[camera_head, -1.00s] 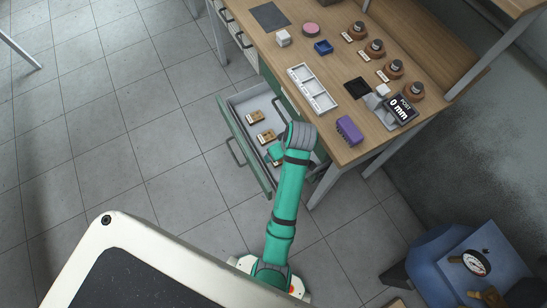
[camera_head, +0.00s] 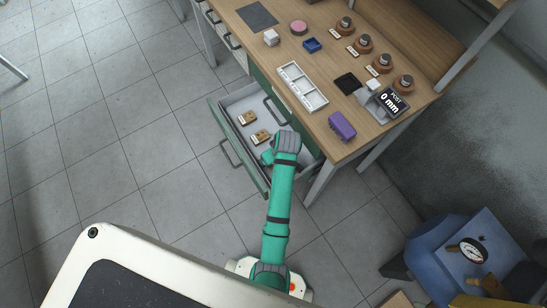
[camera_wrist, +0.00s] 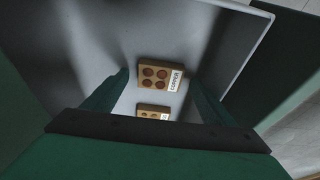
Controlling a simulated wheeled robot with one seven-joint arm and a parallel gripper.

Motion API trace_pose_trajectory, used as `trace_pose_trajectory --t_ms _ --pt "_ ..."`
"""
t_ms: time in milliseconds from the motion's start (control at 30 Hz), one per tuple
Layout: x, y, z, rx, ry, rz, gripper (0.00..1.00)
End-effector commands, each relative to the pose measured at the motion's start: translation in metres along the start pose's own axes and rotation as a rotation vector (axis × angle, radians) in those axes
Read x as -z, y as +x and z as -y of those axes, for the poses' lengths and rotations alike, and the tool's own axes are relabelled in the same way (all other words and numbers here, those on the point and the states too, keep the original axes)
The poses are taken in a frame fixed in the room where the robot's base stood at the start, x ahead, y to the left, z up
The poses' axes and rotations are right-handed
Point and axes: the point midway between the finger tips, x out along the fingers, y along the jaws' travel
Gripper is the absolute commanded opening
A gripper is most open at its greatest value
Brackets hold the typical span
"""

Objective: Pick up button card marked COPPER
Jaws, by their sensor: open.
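The button card marked COPPER (camera_wrist: 155,72) lies flat on the light drawer floor in the wrist view. It is tan, with several round copper-coloured buttons and a white label at its right end. A second tan card (camera_wrist: 152,110) lies just below it, its lower part hidden by my gripper. My gripper (camera_wrist: 159,82) is open and empty; its green fingers stand left and right of the COPPER card in the picture, apart from it. In the head view two cards, one farther (camera_head: 247,118) and one nearer (camera_head: 261,137), lie in the drawer; their labels are unreadable there.
The open drawer (camera_head: 229,137) has raised walls around the cards. The wooden bench (camera_head: 357,139) above holds a white tray (camera_head: 293,80), a purple block (camera_head: 342,126), a POST display (camera_head: 390,99) and several brown round stands. The floor left of the drawer is clear.

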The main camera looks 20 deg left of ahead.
Motion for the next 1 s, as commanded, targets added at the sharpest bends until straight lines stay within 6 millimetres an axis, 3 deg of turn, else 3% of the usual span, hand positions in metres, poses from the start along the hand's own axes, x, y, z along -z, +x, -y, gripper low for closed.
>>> trace_pose_trajectory --t_ms 333,533,833,1000 --pt "0.001 0.009 0.0 -0.001 -0.001 -0.001 0.78" --pt "0.001 0.009 0.0 0.0 -0.001 -0.001 0.34" --pt "0.001 0.007 0.0 -0.001 -0.001 -0.001 0.34" --pt "0.007 -0.011 -0.001 -0.002 -0.001 -0.003 0.34"
